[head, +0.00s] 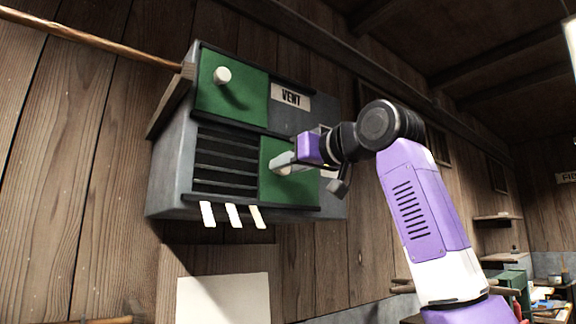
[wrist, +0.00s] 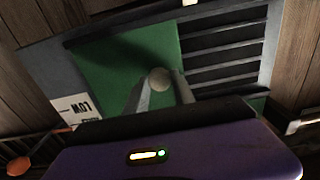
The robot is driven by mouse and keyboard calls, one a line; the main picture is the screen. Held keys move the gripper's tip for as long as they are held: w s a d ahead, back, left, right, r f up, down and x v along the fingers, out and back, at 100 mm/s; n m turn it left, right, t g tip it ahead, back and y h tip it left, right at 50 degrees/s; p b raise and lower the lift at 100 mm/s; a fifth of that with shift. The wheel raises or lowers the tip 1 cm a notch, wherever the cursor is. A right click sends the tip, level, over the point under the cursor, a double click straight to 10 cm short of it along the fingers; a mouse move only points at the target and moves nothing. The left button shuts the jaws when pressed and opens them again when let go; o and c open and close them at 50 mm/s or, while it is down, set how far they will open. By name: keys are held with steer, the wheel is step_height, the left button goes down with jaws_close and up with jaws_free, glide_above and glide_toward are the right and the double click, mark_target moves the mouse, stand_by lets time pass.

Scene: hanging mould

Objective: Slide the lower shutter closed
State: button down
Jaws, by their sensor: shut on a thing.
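The lower shutter (head: 291,191) is a green panel at the lower right of the grey vent box (head: 170,165) on the wall. The dark slatted opening (head: 224,165) to its left is uncovered. In the wrist view the shutter (wrist: 122,60) shows with the slats (wrist: 222,48) to its right. My gripper (head: 279,167) is at the lower shutter's knob. In the wrist view its two fingers (wrist: 160,88) are on either side of the pale round knob (wrist: 160,79), shut on it. In the head view the gripper hides most of that knob.
An upper green shutter (head: 232,95) with a white knob (head: 222,75) sits beside a VENT label (head: 291,97). White strips (head: 233,215) hang below the box. A wooden rod (head: 90,39) reaches the box's upper left. A pale sheet (head: 223,299) is below.

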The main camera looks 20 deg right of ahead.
stand_by(0.4)
steer(key=s+a, duration=0.1)
steer(key=a, duration=0.4)
steer(key=s+a, duration=0.2)
steer(key=a, duration=0.3)
steer(key=s+a, duration=0.2)
steer(key=a, duration=0.3)
steer(key=shift+a, duration=0.1)
steer(key=c, duration=1.1)
jaws_free()
steer(key=shift+a, duration=0.15)
steer(key=b+v, duration=0.2)
steer(key=v, duration=0.6)
steer(key=shift+w, duration=0.1)
